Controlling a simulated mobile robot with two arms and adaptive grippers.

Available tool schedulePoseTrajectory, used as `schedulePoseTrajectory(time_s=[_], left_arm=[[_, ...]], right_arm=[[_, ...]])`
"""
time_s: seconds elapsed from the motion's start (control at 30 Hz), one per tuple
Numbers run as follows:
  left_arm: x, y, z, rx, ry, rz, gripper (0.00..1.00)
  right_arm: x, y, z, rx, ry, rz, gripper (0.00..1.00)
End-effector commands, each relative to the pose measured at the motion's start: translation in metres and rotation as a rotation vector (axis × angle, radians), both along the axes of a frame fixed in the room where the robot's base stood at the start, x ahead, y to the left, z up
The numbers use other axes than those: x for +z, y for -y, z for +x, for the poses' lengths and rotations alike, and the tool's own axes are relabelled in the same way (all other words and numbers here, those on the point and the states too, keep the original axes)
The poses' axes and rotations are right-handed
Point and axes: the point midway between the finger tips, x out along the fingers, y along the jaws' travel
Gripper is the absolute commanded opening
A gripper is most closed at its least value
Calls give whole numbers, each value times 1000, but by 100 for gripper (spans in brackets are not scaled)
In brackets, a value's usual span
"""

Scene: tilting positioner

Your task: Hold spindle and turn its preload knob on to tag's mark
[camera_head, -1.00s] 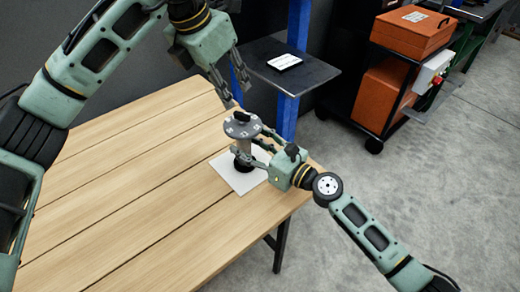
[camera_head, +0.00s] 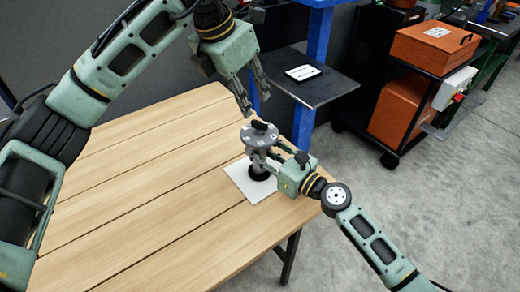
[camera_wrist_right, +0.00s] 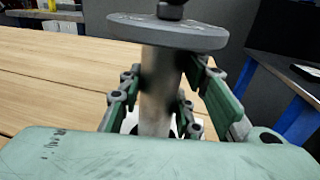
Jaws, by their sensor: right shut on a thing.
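The spindle is a grey upright post with a wide round dial (camera_head: 258,136) and a small black knob (camera_head: 260,126) on top. In the right wrist view its post (camera_wrist_right: 160,90) stands upright between my fingers, and the knob is cut off at the top edge. My right gripper (camera_head: 266,160) is shut on the post below the dial. My left gripper (camera_head: 257,105) is open and empty, pointing down just above the knob, apart from it. A white tag (camera_head: 302,72) with small dark print lies on the dark shelf; its print is too small to read.
The spindle's dark base is on a white square sheet (camera_head: 238,183) near the right end of the wooden table (camera_head: 150,190). The dark shelf (camera_head: 325,88) on blue posts is behind. A black cart with orange boxes (camera_head: 400,103) stands at right. The table's left is clear.

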Motion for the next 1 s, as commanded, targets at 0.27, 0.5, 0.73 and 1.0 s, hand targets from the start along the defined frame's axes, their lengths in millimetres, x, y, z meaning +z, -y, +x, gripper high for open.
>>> schedulePoseTrajectory(time_s=[0.27,0.5,0.73,1.0], left_arm=[[0,0,0,0,0,0,31],[0,1,0,6,-4,0,29],[-5,13,2,211,-118,-5,29],[-9,29,8,804,-329,16,29]], right_arm=[[0,0,0,-1,0,0,0],[0,0,0,-1,-1,-1,0],[0,0,0,0,-1,-1,0],[0,0,0,0,-1,-1,0]])
